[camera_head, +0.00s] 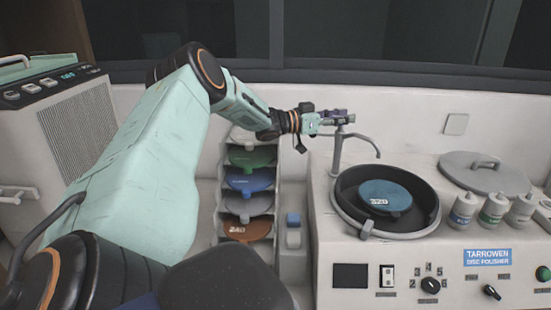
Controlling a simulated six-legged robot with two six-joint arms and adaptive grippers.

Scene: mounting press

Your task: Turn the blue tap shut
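A grey tap (337,155) stands at the back left of the disc polisher, with its thin spout bent right over the polishing bowl. My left arm reaches in from the left, and its gripper (338,117) is at the top of the tap. A small bluish-purple part shows among the fingers there; I cannot tell clearly whether it is the tap's handle. The gripper overlaps the tap's top, so the handle and its angle are mostly hidden. Finger contact and opening are too small to make out. No water is visible from the spout. My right gripper is not in view.
The polisher's bowl (343,207) holds a blue disc (385,195). A round grey lid (485,176) and several bottles (463,209) stand to its right. A rack of coloured discs (249,205) is below my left forearm. A wall (410,110) rises behind the tap.

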